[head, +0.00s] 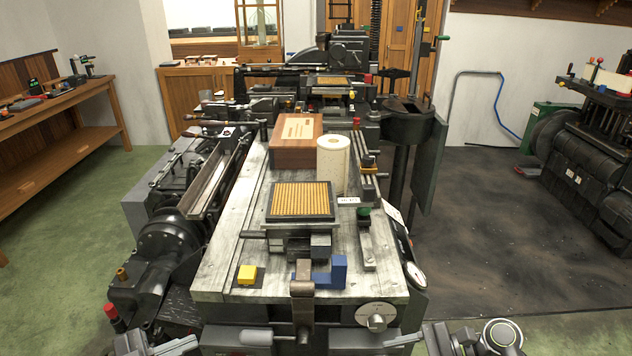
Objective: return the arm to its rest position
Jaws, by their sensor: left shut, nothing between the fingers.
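My left gripper (180,346) is at the bottom edge of the head view, left of centre. It is low in front of the type caster's wooden bench top (222,270). Its fingers are shut with nothing between them, and it stands apart from the objects on the bench. Part of my right arm (495,338) shows at the bottom right, with a pale tip reaching inward. The frame edge cuts off much of both arms, and the right fingers cannot be made out clearly.
The bench holds a framed matrix grid (301,200), a wooden box (297,143), a cream paper roll (333,163), a yellow block (247,274) and a blue bracket (333,272).

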